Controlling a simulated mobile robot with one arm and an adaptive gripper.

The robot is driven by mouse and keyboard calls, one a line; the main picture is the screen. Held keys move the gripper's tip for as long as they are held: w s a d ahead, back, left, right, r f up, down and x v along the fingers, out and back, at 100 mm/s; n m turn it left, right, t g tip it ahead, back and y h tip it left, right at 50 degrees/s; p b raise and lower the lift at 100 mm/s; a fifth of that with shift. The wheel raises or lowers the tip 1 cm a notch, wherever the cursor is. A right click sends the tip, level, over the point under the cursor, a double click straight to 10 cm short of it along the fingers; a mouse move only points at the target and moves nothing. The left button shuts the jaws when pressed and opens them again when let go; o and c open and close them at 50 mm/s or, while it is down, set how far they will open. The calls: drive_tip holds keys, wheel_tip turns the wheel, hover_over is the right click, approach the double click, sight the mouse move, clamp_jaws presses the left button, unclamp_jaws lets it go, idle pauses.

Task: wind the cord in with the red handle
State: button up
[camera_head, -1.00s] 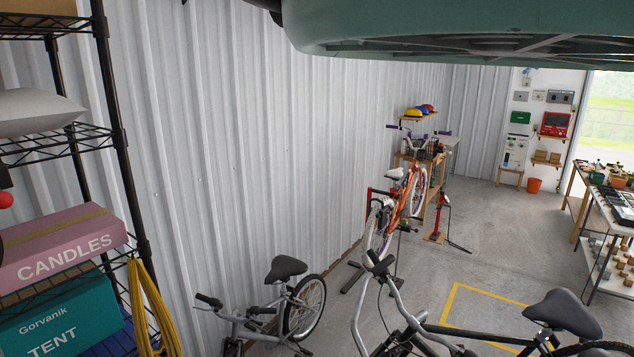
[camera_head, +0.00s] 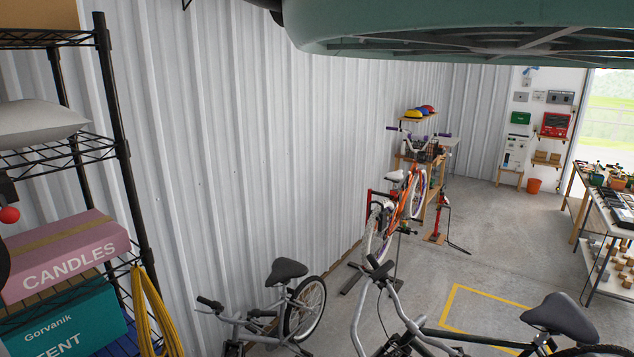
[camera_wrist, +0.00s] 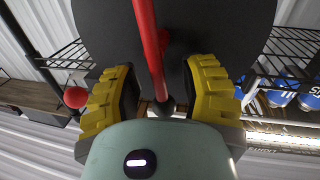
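In the wrist view, a red bar (camera_wrist: 151,48) runs from the top edge down between the two yellow fingers of my gripper (camera_wrist: 160,88), with a dark rounded end near the palm. The fingers are apart, with gaps on both sides of the bar. A large dark disc (camera_wrist: 225,30) lies behind the bar. A red ball (camera_wrist: 75,97) shows left of the left finger. In the head view, a red ball (camera_head: 9,215) sits under a black part at the left edge. Whether the bar is the red handle I cannot tell. My gripper is not visible in the head view, and no cord is clearly identifiable.
A black wire rack (camera_head: 122,160) stands at left with a pink CANDLES box (camera_head: 65,262), a teal tent box (camera_head: 60,325) and hanging yellow rope (camera_head: 155,310). A teal body (camera_head: 450,25) hangs overhead. Bicycles (camera_head: 285,270) stand below. Floor at centre right is open.

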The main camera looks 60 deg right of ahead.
clamp_jaws()
idle(0.4)
drive_tip(key=m+b, duration=0.1)
drive_tip(key=b, duration=0.2)
drive_tip(key=shift+d+f+b, duration=0.25)
drive_tip(key=shift+b, duration=0.05)
drive_tip(key=shift+r+m+b, duration=0.25)
drive_tip(key=shift+m+b, duration=0.05)
drive_tip(key=shift+b, duration=0.35)
drive_tip(key=shift+o, duration=0.2)
unclamp_jaws()
